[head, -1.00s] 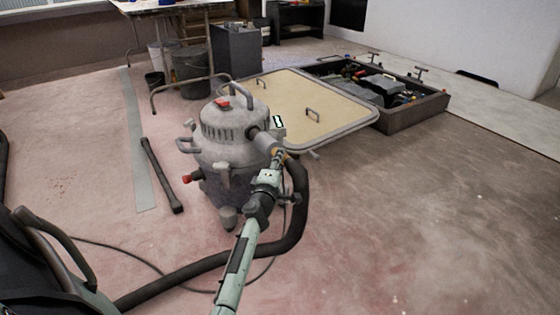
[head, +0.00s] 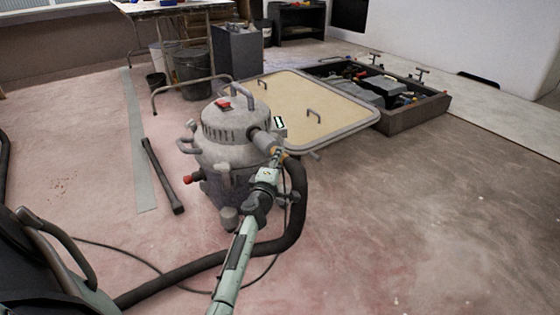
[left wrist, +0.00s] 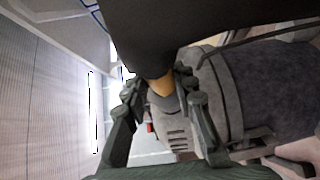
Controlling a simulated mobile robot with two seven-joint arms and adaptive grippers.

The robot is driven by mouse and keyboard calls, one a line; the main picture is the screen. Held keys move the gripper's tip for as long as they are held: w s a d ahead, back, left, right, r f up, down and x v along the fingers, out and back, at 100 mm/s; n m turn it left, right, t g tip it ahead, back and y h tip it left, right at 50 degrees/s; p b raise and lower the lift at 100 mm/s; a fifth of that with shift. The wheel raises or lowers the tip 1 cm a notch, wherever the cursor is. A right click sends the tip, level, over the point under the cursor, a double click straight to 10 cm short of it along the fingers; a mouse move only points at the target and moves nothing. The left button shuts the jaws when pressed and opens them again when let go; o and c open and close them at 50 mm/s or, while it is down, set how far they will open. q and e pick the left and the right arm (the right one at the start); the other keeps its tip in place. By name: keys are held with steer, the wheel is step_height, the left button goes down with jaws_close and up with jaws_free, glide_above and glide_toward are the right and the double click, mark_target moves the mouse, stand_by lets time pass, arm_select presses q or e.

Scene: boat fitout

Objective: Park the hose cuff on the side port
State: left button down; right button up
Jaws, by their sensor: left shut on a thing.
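A grey shop vacuum (head: 228,150) stands on the floor in the middle of the head view. A short grey stub (head: 262,141), apparently its side port, sticks out at its upper right. My left gripper (head: 280,156) is at the end of this stub, shut on the hose cuff. The tan cuff (left wrist: 161,85) shows between the two fingers in the left wrist view, with the black hose (left wrist: 165,35) above it and the vacuum body (left wrist: 215,95) close behind. The hose (head: 297,205) hangs from the gripper and curves down to the floor. Whether cuff and port touch is unclear.
A beige hatch panel (head: 310,100) with handles lies behind the vacuum, beside an open floor compartment (head: 415,117) of equipment. A dark tube (head: 163,176) lies on the floor at left. A thin cable crosses the floor. The right floor is clear.

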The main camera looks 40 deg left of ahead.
mark_target(271, 153)
arm_select(q)
steer(key=shift+w+a+b, duration=0.15)
steer(key=shift+w+a, duration=0.15)
steer(key=shift+a, duration=0.45)
steer(key=shift+w+a+b, duration=0.15)
steer(key=shift+w+a, duration=0.1)
steer(key=shift+a, duration=0.5)
steer(key=shift+a+r, duration=0.15)
steer(key=shift+a, duration=0.05)
steer(key=shift+w+a, duration=0.1)
steer(key=shift+a, duration=0.1)
steer(key=shift+a+r, duration=0.1)
steer(key=c, duration=1.2)
jaws_free()
steer(key=shift+o, duration=0.2)
steer(key=shift+f, duration=0.2)
